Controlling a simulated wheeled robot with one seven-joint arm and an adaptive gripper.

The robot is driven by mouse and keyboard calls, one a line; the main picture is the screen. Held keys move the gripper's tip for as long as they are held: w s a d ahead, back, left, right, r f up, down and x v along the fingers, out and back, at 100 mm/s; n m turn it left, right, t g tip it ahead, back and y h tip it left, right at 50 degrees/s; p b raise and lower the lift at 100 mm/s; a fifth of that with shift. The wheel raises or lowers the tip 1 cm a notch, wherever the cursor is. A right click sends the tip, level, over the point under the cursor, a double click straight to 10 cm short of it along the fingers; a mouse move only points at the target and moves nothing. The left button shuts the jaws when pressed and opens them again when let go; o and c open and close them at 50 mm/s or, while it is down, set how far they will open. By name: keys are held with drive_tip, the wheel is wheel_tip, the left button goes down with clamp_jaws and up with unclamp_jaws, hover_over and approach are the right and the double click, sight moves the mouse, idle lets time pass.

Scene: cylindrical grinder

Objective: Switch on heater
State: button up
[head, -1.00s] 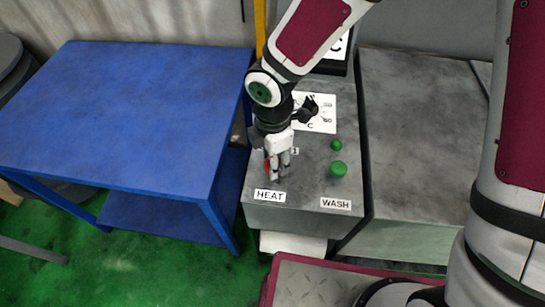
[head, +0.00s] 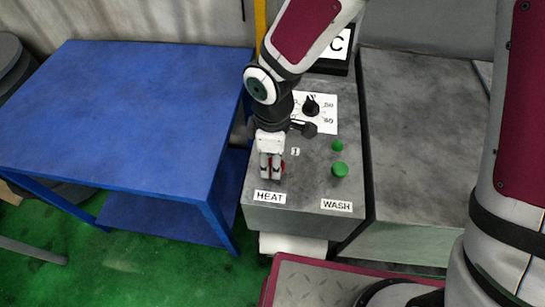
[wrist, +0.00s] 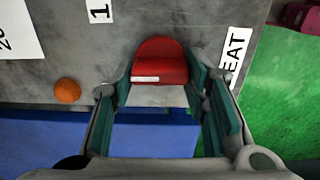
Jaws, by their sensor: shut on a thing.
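The red heater knob (wrist: 160,55) sits on the grey panel by the HEAT label (wrist: 234,58). In the wrist view it has a white mark near its lower edge. My gripper (wrist: 160,78) has its two teal-padded fingers on either side of the knob and is shut on it. In the head view my gripper (head: 270,178) points down at the panel, just above the HEAT label (head: 270,197). Only a sliver of the red knob (head: 283,168) shows there; my fingers hide the rest.
A black dial knob (head: 310,106) on a white scale is behind. An orange round part (wrist: 67,90) is near the knob. A blue table (head: 130,120) stands to the left.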

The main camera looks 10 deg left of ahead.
drive_tip(key=m, duration=0.3)
drive_tip(key=shift+w+m, duration=0.1)
drive_tip(key=shift+m, duration=1.9)
drive_tip(key=shift+w, duration=0.1)
drive_tip(key=o, duration=1.1)
drive_tip(key=shift+r, duration=0.15)
wheel_tip(320, 180, up, 12)
drive_tip(key=shift+f, duration=0.15)
